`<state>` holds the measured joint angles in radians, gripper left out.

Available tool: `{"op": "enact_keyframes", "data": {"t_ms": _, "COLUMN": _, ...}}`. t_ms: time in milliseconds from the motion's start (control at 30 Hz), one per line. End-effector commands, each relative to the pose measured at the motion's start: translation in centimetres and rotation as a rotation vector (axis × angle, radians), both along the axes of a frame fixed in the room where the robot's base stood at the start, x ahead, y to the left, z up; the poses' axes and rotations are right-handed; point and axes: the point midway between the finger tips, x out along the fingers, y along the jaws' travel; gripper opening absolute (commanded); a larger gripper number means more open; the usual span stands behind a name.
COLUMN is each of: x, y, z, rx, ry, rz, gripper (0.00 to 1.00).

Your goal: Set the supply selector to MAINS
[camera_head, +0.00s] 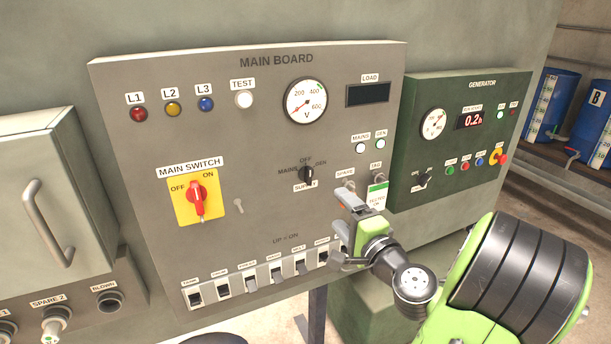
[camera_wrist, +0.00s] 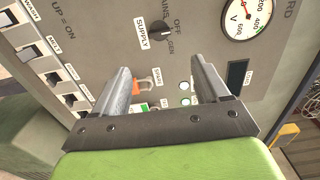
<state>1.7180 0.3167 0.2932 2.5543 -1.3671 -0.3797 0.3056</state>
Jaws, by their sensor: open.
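The supply selector (camera_head: 307,174) is a small black rotary knob on the grey main board, with MAINS at its left, OFF above, GEN at its right and a SUPPLY label below. Its pointer seems to be near OFF, but it is too small to tell surely. The selector also shows in the wrist view (camera_wrist: 161,34), at the top, beyond the fingertips and turned on its side. My gripper (camera_head: 341,228) is open in front of the board, to the lower right of the selector and apart from it. Its two fingers (camera_wrist: 161,66) have no held thing between them.
A red main switch (camera_head: 198,198) on a yellow plate is at the left. A row of toggle switches (camera_head: 250,285) runs along the bottom. The green generator panel (camera_head: 460,140) adjoins at the right. Board around the selector is mostly clear.

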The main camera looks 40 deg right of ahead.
Motion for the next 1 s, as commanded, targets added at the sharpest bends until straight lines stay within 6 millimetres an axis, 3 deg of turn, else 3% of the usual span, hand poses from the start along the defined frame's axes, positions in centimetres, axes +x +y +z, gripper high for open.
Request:
{"op": "enact_keyframes", "data": {"t_ms": 67, "x": 1.6, "y": -0.1, "z": 0.9, "rx": 0.007, "ry": 0.002, "rz": 0.011, "gripper": 0.74}}
{"op": "enact_keyframes", "data": {"t_ms": 500, "x": 11.7, "y": -3.1, "z": 0.4, "rx": -0.004, "ry": 0.004, "rz": 0.006, "gripper": 0.74}}
{"op": "enact_keyframes", "data": {"t_ms": 667, "x": 13.2, "y": -3.7, "z": 0.2, "rx": -0.002, "ry": 0.006, "rz": 0.003, "gripper": 0.74}}
{"op": "enact_keyframes", "data": {"t_ms": 900, "x": 13.3, "y": -3.7, "z": 0.1, "rx": -0.002, "ry": 0.007, "rz": 0.002, "gripper": 0.74}}
{"op": "enact_keyframes", "data": {"t_ms": 1000, "x": 13.3, "y": -3.7, "z": 0.1, "rx": -0.003, "ry": 0.007, "rz": 0.002, "gripper": 0.62}}
